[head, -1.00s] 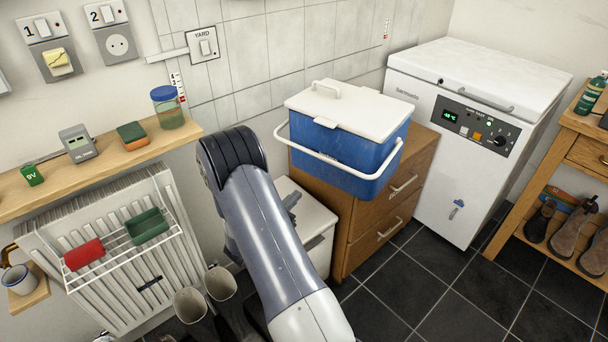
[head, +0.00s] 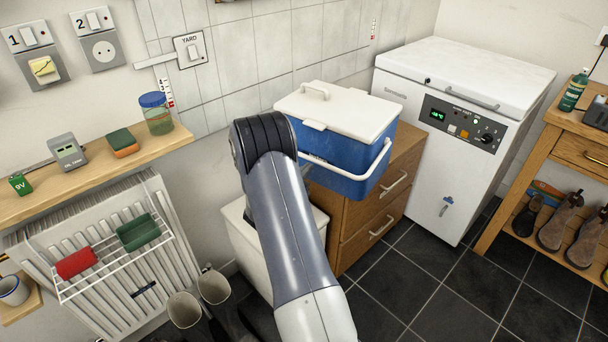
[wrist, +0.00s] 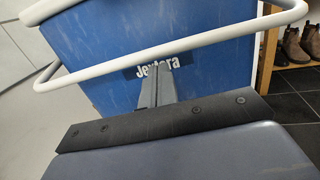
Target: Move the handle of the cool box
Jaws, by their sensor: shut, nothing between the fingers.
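The cool box (head: 335,158) is blue with a white lid (head: 340,108) and stands on a wooden drawer unit. Its white bar handle (head: 377,170) hangs across the front, below the lid; my arm covers its left part in the head view. In the wrist view the handle (wrist: 205,42) crosses in front of the blue box wall (wrist: 200,85) and its dark "Jextera" label (wrist: 160,66). My gripper (wrist: 154,82) is shut and empty, its tips close to the bar's underside in the picture. I cannot tell whether they touch it.
The wooden drawer unit (head: 372,222) stands under the box, with a white chest freezer (head: 445,150) to its right. A white bin (head: 245,250) is below my arm. A radiator (head: 115,260) and a shelf (head: 90,170) are at left.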

